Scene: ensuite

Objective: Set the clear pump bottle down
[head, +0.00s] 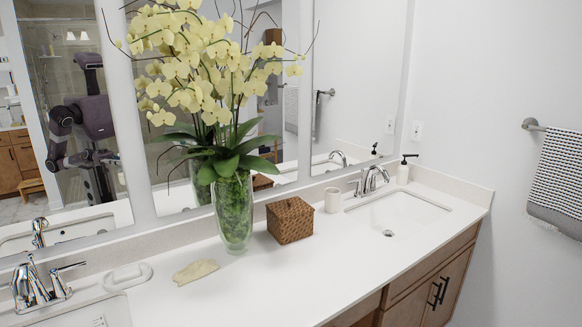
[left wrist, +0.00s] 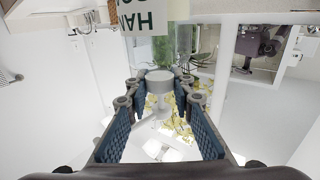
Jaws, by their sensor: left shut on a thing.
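My left gripper (left wrist: 158,84) shows in the left wrist view, its blue-padded fingers closed at the tips around the pale round neck of the clear pump bottle (left wrist: 160,78). The wrist picture is upside down: the bottle's white label with dark lettering is at the top edge, cut off by the frame, and the pump hangs below the neck in the picture. The bottle's base is out of view. My right gripper is not in view.
On the white counter (head: 290,280) stand a glass vase (head: 233,215) of yellow orchids, a woven box (head: 290,220), a cup (head: 333,200) and a white black-topped dispenser (head: 403,172) by the right sink (head: 400,212). A pale sponge (head: 195,271) lies in front. The front middle is clear.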

